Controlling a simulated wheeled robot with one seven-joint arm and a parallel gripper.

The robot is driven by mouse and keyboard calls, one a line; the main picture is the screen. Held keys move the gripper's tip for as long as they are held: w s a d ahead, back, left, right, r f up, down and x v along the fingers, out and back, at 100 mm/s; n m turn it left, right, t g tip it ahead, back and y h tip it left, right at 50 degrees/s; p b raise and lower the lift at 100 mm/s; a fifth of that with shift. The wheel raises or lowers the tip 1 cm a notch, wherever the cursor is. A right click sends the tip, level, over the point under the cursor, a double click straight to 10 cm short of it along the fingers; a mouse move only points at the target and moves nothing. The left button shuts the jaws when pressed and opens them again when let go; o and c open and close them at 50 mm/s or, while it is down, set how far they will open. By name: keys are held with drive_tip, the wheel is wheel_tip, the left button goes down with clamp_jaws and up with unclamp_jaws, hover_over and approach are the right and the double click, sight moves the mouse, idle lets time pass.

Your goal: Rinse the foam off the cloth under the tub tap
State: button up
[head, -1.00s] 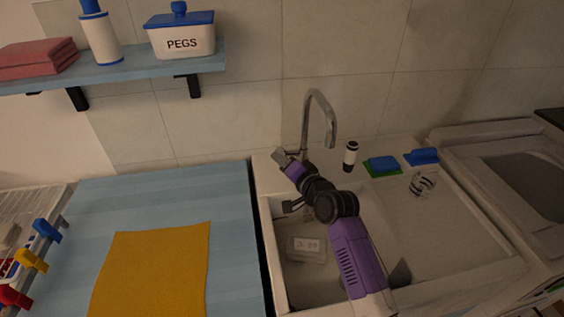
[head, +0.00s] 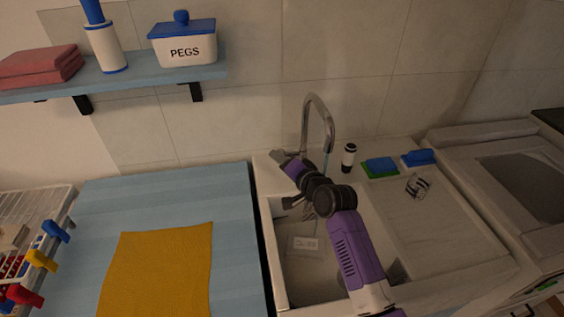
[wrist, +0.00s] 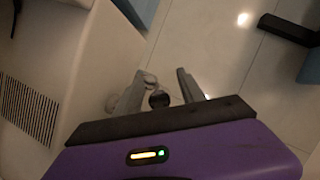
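The tub (head: 283,268) is a pale basin at centre right, partly hidden by my arm. Its tap (head: 306,120) has a tall curved spout, with a thin bluish stream of water (head: 326,166) falling into the tub. My gripper (head: 280,156) is at the tap's base; in the wrist view (wrist: 163,88) its fingers are apart, with a small dark round knob (wrist: 159,99) between or just beyond them. I cannot tell if they touch it. A flat yellow cloth-like sheet (head: 158,268) lies on the blue counter; no foam shows on it. I see no other loose cloth in the tub.
A small pale box with a display (head: 304,245) is in the tub. A dark-capped bottle (head: 349,158), a blue-and-green sponge (head: 380,167), a blue item (head: 419,157) and a striped glass (head: 416,186) stand right of the tap.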

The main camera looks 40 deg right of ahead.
drive_tip(key=b+v, duration=0.1)
drive_tip(key=v, duration=0.6)
drive_tip(key=shift+s+r, duration=0.15)
drive_tip(key=shift+s, duration=0.2)
drive_tip(key=shift+a, duration=0.1)
idle(0.3)
